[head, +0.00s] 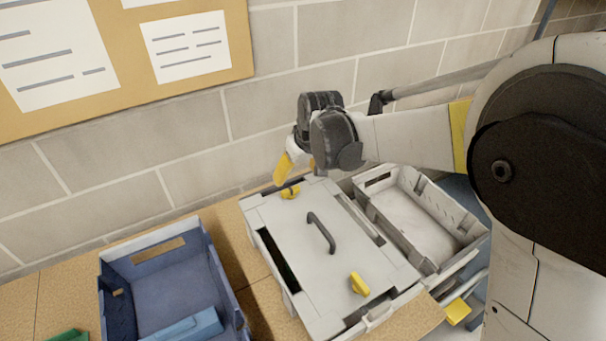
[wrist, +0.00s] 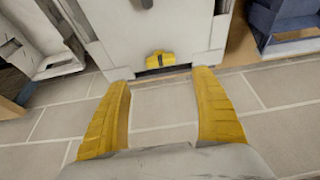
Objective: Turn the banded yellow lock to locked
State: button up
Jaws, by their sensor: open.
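A grey lidded case (head: 290,235) stands on the wooden bench, with a dark handle on its lid. The yellow lock (head: 290,192) at the lid's wall-side edge shows in the wrist view (wrist: 160,60), with a dark band across it. A second yellow lock (head: 359,284) sits at the near edge of the lid; I cannot make out a band on it. My gripper (head: 294,175) is by the wall-side lock, its yellow fingers spread and empty. In the wrist view my gripper (wrist: 163,80) has the lock between and beyond its fingertips, apart from both.
A blue crate (head: 224,270) holding a lighter blue object stands left of the case. An open grey crate (head: 465,222) stands right of it. The brick wall (head: 190,130) rises close behind the case, with a notice board (head: 120,82) on it.

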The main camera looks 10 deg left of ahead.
aim_at(291, 189)
jog(key=b+x, duration=0.3)
jog(key=x, duration=0.7)
jog(key=shift+a+f, duration=0.2)
jog(key=shift+f, duration=0.05)
jog(key=c, duration=1.4)
jog(key=shift+c, duration=0.2)
